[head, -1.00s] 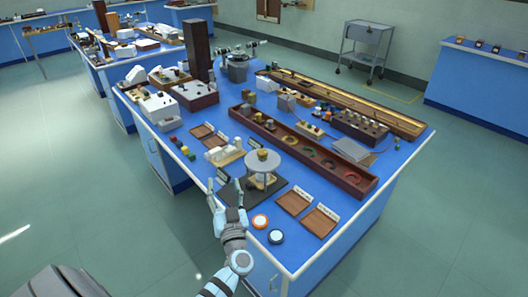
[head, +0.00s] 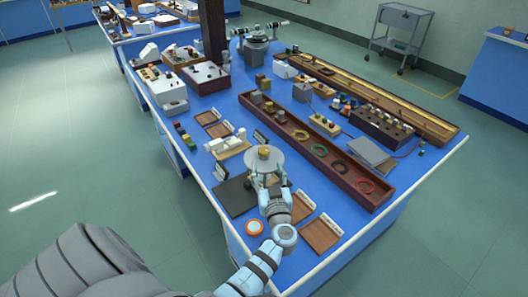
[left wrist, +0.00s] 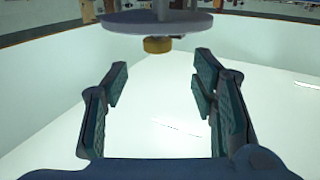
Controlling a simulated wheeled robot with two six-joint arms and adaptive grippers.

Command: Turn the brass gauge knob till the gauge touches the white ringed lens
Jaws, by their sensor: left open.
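The gauge is a grey round disc (head: 262,164) with a brass knob (head: 264,151) on top, standing near the bench's front edge by a dark mat (head: 236,197). My left gripper (head: 267,181) is open at the disc's near side, its fingers pointing toward the gauge. In the left wrist view, the picture is inverted: the brass knob (left wrist: 158,45) hangs below the disc (left wrist: 156,22), beyond and between the open fingers (left wrist: 160,78), apart from them. The white ringed lens cannot be made out; the gauge's underside is hidden by my gripper. My right gripper is out of view.

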